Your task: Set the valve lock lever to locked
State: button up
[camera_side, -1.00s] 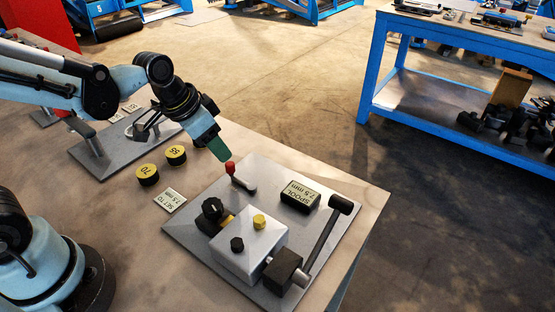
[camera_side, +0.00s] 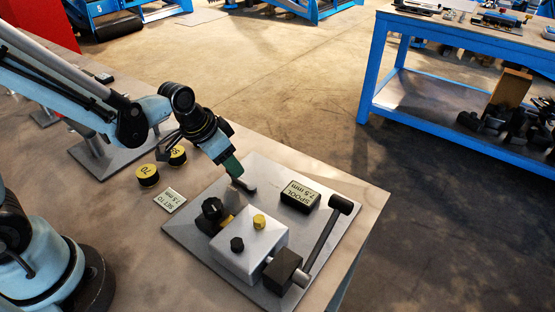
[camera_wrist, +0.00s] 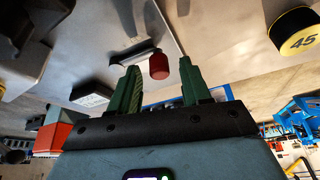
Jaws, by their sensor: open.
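The lock lever (camera_side: 248,187) is a short grey arm on the grey base plate (camera_side: 190,232). In the side view its red knob is hidden behind my gripper (camera_side: 236,174). In the wrist view the red knob (camera_wrist: 158,66) shows between the two green fingers of my gripper (camera_wrist: 160,82), with a gap on each side. The fingers are apart and hold nothing. The light grey valve block (camera_side: 256,262) carries a black dial (camera_side: 212,209), a yellow cap and a black cap. I cannot read any locked or unlocked mark.
A black hand lever (camera_side: 322,240) rises at the block's right. A black box reading SPOOL 7.5 mm (camera_side: 300,195) sits behind the block. Yellow-topped discs (camera_side: 147,175) and a SET TO card (camera_side: 170,200) lie left of the plate.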

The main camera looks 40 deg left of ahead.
grip_shut()
